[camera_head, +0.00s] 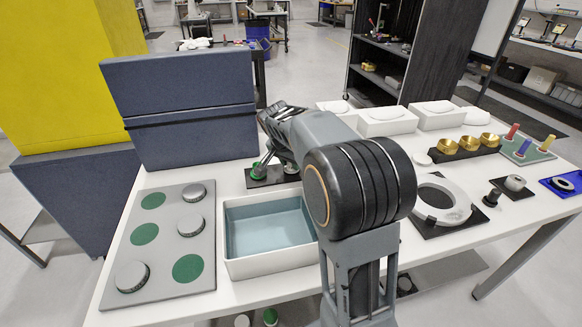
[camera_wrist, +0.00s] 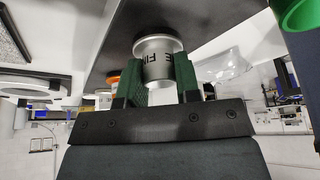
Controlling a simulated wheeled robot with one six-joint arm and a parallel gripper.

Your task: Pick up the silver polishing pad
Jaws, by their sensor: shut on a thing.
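In the wrist view, the silver polishing pad (camera_wrist: 158,62) is a short metallic cylinder with a wider rim and dark lettering. My gripper (camera_wrist: 160,75) is shut on it, with a green-lined finger on each side. The pad's rim is at or very near the dark mat (camera_wrist: 120,45); I cannot tell whether they touch. In the head view, my gripper (camera_head: 279,158) is over the small black mat (camera_head: 266,182) behind the white bin, and my arm hides part of it. A green pad (camera_head: 257,171) stands on the mat's left side; its green part also shows in the wrist view (camera_wrist: 297,14).
A white bin (camera_head: 268,262) with a blue-grey floor stands in front of the mat. A grey plate (camera_head: 165,245) with silver knobs and green discs lies left. A blue panel (camera_head: 185,105) rises behind. A ring (camera_head: 445,205), brass cups (camera_head: 470,143) and white boxes (camera_head: 388,122) are right.

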